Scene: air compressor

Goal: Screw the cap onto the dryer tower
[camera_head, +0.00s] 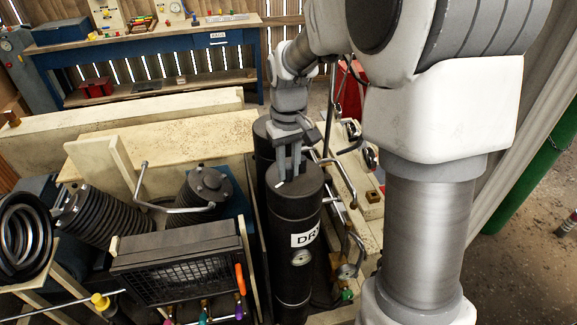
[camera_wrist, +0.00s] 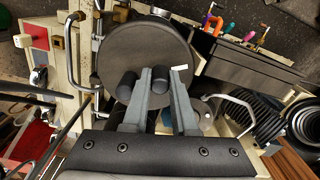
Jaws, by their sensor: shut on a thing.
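The dryer tower (camera_head: 292,265) is a tall black cylinder with a white label and a small gauge on its front. The cap (camera_head: 305,184) is a dark round piece on top of the tower, with a small pale mark on its upper face. It fills the upper middle of the wrist view as a dark disc (camera_wrist: 140,45). My gripper (camera_head: 288,177) points down at the cap's top, with its fingers close together; they also show in the wrist view (camera_wrist: 160,76). It is shut on the cap. The exact grip and the threads are hidden.
A second black cylinder (camera_head: 262,135) stands behind the tower. Bent metal pipes (camera_head: 340,180) run along its right side. A black grille unit (camera_head: 180,265) and a finned cylinder (camera_head: 202,190) stand to the left. A blue workbench (camera_head: 150,45) is at the back.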

